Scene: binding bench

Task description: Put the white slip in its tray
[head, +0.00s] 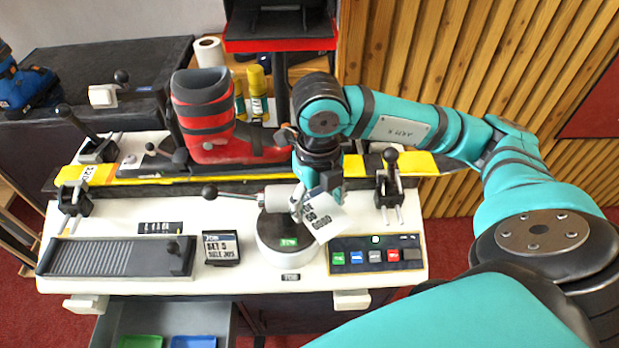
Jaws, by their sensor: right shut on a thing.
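The white slip (324,222) has dark printed marks and hangs tilted from my right gripper (318,193). My right gripper is shut on its upper edge and holds it above the bench, in front of the round white pedestal (288,262). A small black holder (221,260) with a printed white card stands on the bench to the left. A green tray (141,342) and a blue tray (193,342) lie in the open drawer at the bottom, partly cut off. I cannot tell which tray is the slip's. My left gripper is not in view.
A red and black boot (205,115) stands on the yellow-edged rail behind. A button panel (376,257) lies to the right, a ribbed black plate (110,257) to the left. White bench surface between them is partly clear.

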